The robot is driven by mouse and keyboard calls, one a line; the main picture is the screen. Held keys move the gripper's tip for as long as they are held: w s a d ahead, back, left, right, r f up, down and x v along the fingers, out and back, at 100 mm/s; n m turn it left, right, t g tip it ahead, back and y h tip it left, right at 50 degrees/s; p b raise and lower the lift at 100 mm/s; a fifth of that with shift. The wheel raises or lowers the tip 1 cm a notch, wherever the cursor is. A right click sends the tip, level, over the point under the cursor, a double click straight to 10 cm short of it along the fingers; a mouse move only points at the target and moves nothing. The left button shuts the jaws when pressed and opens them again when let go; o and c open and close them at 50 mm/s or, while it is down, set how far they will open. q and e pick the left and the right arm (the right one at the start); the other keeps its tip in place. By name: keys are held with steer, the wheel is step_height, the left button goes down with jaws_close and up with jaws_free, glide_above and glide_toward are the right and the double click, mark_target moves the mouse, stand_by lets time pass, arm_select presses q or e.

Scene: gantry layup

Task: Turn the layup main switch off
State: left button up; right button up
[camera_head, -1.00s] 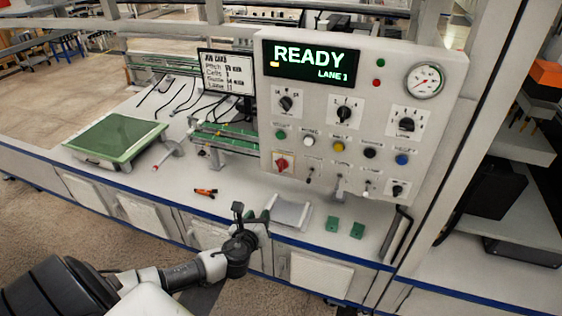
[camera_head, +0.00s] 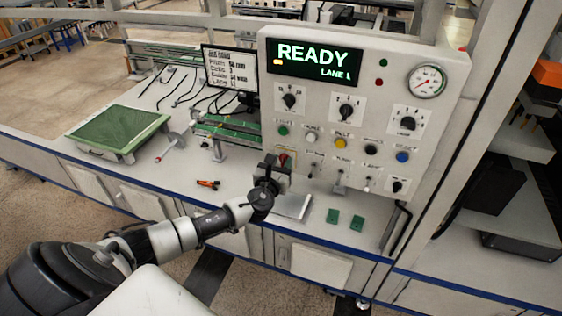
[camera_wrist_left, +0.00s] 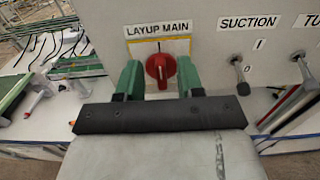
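The layup main switch is a red rotary knob (camera_wrist_left: 160,69) on a yellow-edged plate under the LAYUP MAIN label (camera_wrist_left: 157,29). Its grip looks roughly upright in the left wrist view. In the head view only a bit of the red knob (camera_head: 283,159) shows above my left gripper (camera_head: 272,168), at the panel's lower left. In the left wrist view the green fingers of my left gripper (camera_wrist_left: 161,78) are open, one on each side of the knob, with gaps visible. I cannot tell how deep the fingertips reach. My right gripper is not in view.
The control panel (camera_head: 440,155) reads READY, LANE 1. The suction toggle (camera_wrist_left: 239,68) sits right of the main switch. An orange-black tool (camera_head: 208,184) lies on the bench to the left.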

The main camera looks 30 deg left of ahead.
arm_select(q)
steer(key=shift+w, duration=0.2)
jaws_close()
